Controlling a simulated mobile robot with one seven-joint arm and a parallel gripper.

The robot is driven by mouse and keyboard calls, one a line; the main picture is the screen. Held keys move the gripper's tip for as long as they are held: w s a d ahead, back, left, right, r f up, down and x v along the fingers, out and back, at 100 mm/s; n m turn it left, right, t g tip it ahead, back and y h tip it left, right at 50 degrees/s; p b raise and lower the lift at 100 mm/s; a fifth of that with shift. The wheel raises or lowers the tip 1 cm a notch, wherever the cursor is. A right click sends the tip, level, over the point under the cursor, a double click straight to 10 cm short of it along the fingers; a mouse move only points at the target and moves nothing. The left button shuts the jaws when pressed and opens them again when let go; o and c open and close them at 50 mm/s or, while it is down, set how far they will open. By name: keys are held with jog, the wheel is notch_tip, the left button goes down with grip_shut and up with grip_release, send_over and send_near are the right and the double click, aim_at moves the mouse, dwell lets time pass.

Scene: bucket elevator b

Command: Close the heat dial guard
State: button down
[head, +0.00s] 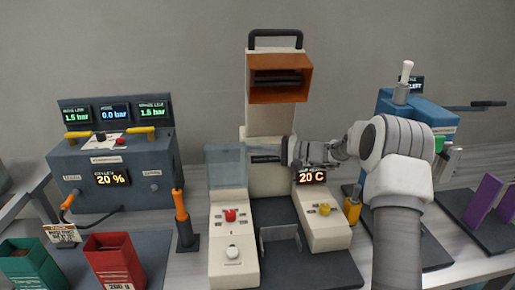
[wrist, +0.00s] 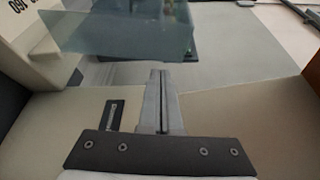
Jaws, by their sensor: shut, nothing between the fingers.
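A clear bluish panel (head: 226,167), which looks like the heat dial guard, stands raised over the left arm of the white machine, above a red knob (head: 230,215). The panel also shows in the wrist view (wrist: 125,32), just beyond my fingertips. My gripper (head: 284,152) reaches in from the right, at the machine's column beside the panel's right end. Its fingers (wrist: 160,76) are together and hold nothing. I cannot tell whether they touch the panel. The dial under the guard is not clearly seen in the wrist view.
The white column (head: 270,180) with an orange hood (head: 279,78) stands behind my gripper. A "20 C" display (head: 312,177) and yellow knob (head: 324,209) are on the right. A grey console (head: 115,165) stands left, with green (head: 30,265) and red (head: 112,262) bins in front.

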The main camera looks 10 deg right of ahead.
aim_at(227, 167)
jog(key=x, duration=0.6)
jog(key=shift+a, duration=0.25)
jog(key=shift+s+f+b, duration=0.1)
jog(key=shift+f+b, duration=0.05)
jog(key=shift+b, duration=0.35)
